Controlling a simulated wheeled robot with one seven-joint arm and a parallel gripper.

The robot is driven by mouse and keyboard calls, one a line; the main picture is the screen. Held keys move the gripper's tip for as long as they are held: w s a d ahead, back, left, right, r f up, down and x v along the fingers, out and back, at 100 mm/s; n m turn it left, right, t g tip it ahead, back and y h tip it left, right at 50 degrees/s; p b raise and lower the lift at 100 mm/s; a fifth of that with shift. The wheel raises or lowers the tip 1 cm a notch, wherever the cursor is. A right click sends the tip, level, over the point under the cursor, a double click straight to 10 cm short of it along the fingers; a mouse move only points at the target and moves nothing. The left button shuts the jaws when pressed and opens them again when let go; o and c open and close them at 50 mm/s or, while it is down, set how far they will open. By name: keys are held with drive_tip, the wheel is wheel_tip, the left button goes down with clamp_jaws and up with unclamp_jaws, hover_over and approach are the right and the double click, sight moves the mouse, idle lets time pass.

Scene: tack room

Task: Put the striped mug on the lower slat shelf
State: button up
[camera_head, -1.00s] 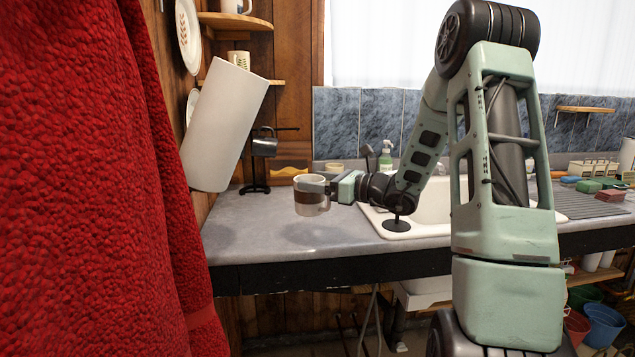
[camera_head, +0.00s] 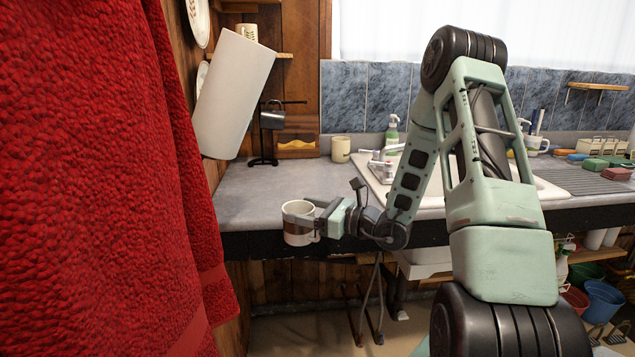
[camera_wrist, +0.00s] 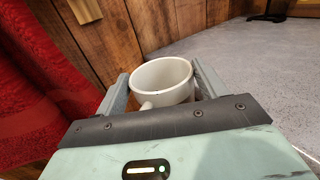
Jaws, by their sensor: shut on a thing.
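The striped mug (camera_head: 297,239), white with a brown band, is held by my gripper (camera_head: 315,226) in front of the counter's front edge in the head view. It looks roughly upright. In the wrist view the mug (camera_wrist: 162,78) stands between the two fingers of my gripper (camera_wrist: 163,92), its open rim facing up and looking empty. Its handle points towards the palm. Two wooden shelves show on the wall behind the white roll; the lower shelf (camera_head: 284,55) is partly hidden by the roll and bears a patterned mug (camera_head: 247,32).
A red towel (camera_head: 115,180) hangs close on the left. The tilted white roll (camera_head: 232,95) is beside the shelves. A black stand with a dark mug (camera_head: 272,119) and a cream cup (camera_head: 341,149) stand on the grey counter (camera_head: 255,190). Its left part is mostly clear.

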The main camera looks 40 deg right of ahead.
drive_tip(key=s+a+f+y, duration=0.1)
drive_tip(key=a+f, duration=0.6)
drive_tip(key=f, duration=0.3)
drive_tip(key=s+a+f+n, duration=0.1)
drive_tip(key=a+f, duration=0.6)
drive_tip(key=f, duration=0.3)
drive_tip(key=shift+s+g+y, duration=0.15)
drive_tip(key=shift+g+y, duration=0.25)
